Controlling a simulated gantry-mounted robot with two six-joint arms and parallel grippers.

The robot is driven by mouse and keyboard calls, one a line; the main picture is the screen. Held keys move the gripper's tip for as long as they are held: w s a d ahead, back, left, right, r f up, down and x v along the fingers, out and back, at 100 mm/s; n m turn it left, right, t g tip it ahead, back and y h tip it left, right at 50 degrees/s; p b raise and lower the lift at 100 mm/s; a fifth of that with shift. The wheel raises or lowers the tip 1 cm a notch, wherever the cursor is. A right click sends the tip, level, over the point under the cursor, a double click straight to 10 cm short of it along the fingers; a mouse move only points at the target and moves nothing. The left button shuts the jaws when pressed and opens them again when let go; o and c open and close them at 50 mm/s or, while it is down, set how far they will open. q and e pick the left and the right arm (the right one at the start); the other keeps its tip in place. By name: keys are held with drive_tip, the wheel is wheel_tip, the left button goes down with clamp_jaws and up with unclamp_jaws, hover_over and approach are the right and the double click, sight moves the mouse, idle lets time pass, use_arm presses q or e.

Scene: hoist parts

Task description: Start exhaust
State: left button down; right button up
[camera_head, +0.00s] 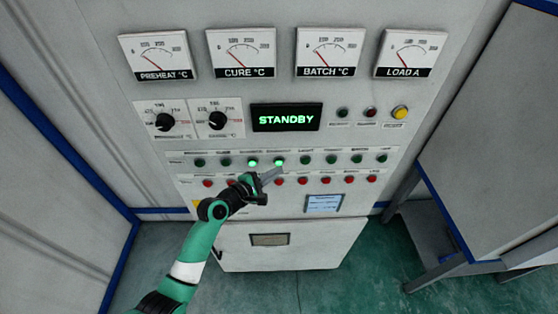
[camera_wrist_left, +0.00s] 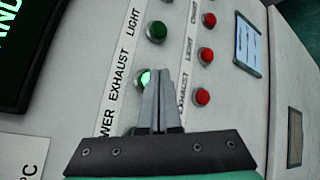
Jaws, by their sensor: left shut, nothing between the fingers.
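The exhaust start button (camera_wrist_left: 144,77) is green and lit, beside the word EXHAUST in the left wrist view. In the head view the lit button (camera_head: 279,161) sits in the upper row of green buttons. My left gripper (camera_head: 280,169) is shut and empty, its tips at this button. The wrist view shows the closed fingers (camera_wrist_left: 162,74) partly covering the button; I cannot tell whether they touch it. The button to its left (camera_head: 252,163) is also lit. My right gripper is not in view.
A row of red buttons (camera_head: 325,180) runs below the green ones. The display (camera_head: 287,117) reads STANDBY. Two black knobs (camera_head: 217,120) and several gauges sit above. A small screen (camera_head: 323,203) is lower right. A grey table (camera_head: 490,140) stands at the right.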

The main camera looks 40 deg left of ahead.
use_arm(q)
drive_tip(key=shift+s+d, duration=0.1)
drive_tip(key=shift+d, duration=0.05)
drive_tip(key=shift+s+d+p, duration=1.75)
drive_tip(key=shift+d+p, duration=0.05)
drive_tip(key=shift+p, duration=0.15)
